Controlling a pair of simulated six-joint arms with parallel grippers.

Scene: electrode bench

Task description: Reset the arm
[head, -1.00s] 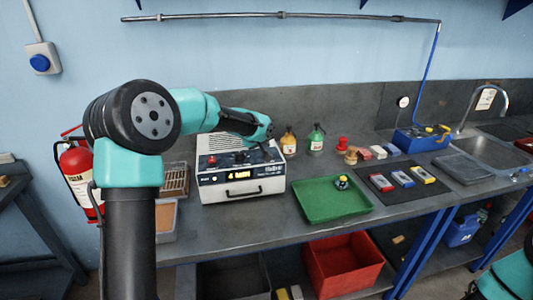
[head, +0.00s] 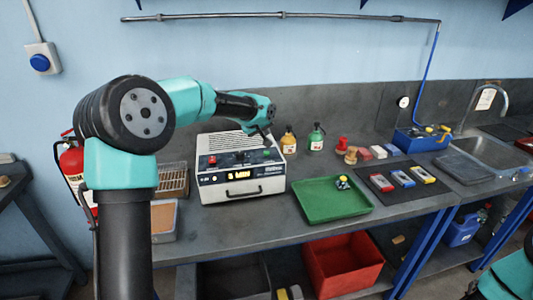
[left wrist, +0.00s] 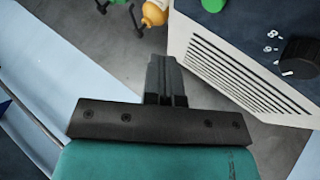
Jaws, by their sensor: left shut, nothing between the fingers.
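My left arm comes in from the left in the head view and reaches over the white-and-dark bench instrument. My left gripper (head: 268,139) hangs above the back right part of the instrument (head: 240,189). In the left wrist view my left gripper (left wrist: 165,75) is shut, with its fingers together and nothing between them. The instrument's vented white side (left wrist: 240,75) is to the right of the fingers there. My right gripper is out of view; only a teal part of my right arm shows at the lower right edge of the head view.
A green tray (head: 318,208) with a small bottle (head: 343,183) lies right of the instrument. Amber (head: 289,142) and green (head: 315,139) bottles stand behind it. A dark mat (head: 382,196) holds several coloured blocks. A red bin (head: 335,275) sits below the bench.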

